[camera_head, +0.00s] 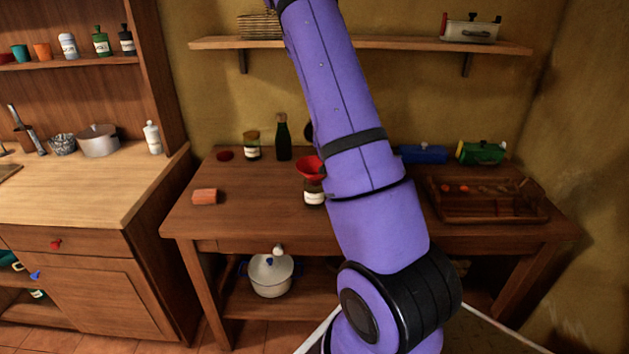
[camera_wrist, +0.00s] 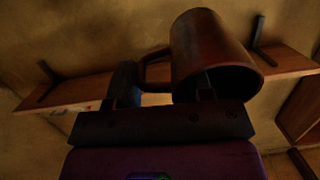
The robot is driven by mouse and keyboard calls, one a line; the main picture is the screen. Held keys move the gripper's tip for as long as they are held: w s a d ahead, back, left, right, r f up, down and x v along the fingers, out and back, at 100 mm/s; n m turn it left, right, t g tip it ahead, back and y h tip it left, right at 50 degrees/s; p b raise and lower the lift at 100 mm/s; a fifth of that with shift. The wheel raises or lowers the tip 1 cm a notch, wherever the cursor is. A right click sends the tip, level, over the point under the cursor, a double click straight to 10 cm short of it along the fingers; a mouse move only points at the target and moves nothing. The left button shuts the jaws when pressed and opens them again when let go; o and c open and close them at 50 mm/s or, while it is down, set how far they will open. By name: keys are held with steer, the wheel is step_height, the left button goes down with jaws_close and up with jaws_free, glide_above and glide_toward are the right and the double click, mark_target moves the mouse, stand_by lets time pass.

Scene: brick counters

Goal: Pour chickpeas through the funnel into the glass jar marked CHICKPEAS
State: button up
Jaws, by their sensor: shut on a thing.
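A red funnel (camera_head: 310,168) sits on the mouth of a jar (camera_head: 314,195) with a pale label, on the wooden table. The label is too small to read, and my arm covers part of the jar. My gripper (camera_wrist: 165,92) is shut on a brown cup (camera_wrist: 208,45), with its handle between the fingers. The gripper is hidden behind my arm in the head view. A dark rounded edge (camera_head: 308,131) shows beside my arm just above the funnel; it may be the cup. I cannot see chickpeas in the cup or tell its tilt.
A labelled jar (camera_head: 252,150), a dark bottle (camera_head: 283,140) and a red disc (camera_head: 224,155) stand at the table's back. A terracotta block (camera_head: 205,196) lies at left. A wooden tray (camera_head: 490,212) is at right. A shelf (camera_head: 400,43) runs above.

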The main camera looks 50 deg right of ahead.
steer(key=shift+s+a+r+t+h+p, duration=0.1)
steer(key=shift+r+t+h+p, duration=0.3)
steer(key=shift+r, duration=0.6)
steer(key=shift+s+a+r+t+h+p, duration=0.1)
steer(key=shift+r+t+h+p, duration=0.3)
steer(key=shift+r, duration=0.55)
stand_by(0.9)
steer(key=shift+s+a+r+t+h+p, duration=0.15)
steer(key=shift+s+a+t+h+p, duration=0.1)
steer(key=shift+t+h+p, duration=0.45)
steer(key=shift+s+a+r+t+h+p, duration=0.1)
steer(key=shift+s+a+t+h+p, duration=0.1)
steer(key=shift+t+h+p, duration=0.55)
stand_by(3.7)
